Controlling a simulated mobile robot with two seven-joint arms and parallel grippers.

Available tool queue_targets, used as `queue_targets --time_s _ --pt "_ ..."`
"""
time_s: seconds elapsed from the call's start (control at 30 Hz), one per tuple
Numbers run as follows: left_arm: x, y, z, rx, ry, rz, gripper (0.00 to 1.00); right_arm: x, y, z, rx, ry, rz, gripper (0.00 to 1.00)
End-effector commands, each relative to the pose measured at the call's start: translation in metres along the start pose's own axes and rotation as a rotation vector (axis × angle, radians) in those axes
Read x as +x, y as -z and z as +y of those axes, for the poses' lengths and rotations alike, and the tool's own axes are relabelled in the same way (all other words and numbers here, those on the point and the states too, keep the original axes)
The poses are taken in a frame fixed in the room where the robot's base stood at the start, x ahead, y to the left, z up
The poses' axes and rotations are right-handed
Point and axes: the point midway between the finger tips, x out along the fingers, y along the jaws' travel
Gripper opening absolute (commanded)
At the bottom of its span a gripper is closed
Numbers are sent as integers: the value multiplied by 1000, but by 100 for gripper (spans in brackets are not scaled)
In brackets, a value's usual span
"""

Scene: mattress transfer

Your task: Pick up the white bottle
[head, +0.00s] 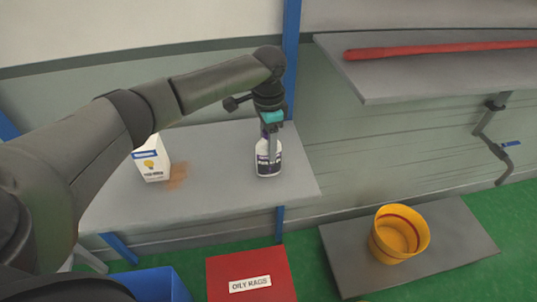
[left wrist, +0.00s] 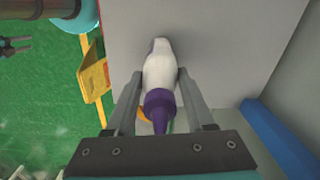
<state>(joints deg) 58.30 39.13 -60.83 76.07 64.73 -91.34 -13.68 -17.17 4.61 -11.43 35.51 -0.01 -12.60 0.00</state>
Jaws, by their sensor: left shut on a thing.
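The white bottle (head: 268,160) has a purple label and stands upright on the grey shelf (head: 222,172), near its right end. My left gripper (head: 269,150) points down over the bottle from above, its fingers on either side of it. In the left wrist view, the white bottle (left wrist: 159,68) with its purple cap (left wrist: 159,104) lies between the two fingers of my left gripper (left wrist: 160,88), which is shut on it. From these views I cannot tell whether the bottle's base touches the shelf.
A white carton (head: 152,162) stands left on the shelf beside a brown stain (head: 177,177). Below are a red oily rags bin (head: 250,270), a blue bin (head: 155,284) and a yellow bucket (head: 391,240) on a grey platform (head: 455,235). An upper shelf (head: 420,75) holds a red bar (head: 440,48).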

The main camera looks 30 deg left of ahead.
Motion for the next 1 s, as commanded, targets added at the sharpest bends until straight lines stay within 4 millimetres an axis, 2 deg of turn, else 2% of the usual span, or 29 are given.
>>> queue_targets --time_s 0.07,0.4,0.83,1.0 --pt "0 0 0 0 0 0 37 0 0 0 0 0 0 50" --pt "0 0 0 0 0 0 0 0 0 0 0 0 0 50" --pt "-2 0 0 0 1 2 0 0 0 0 0 0 0 50" --pt "-11 1 0 0 1 3 0 -1 0 0 -1 0 0 50"
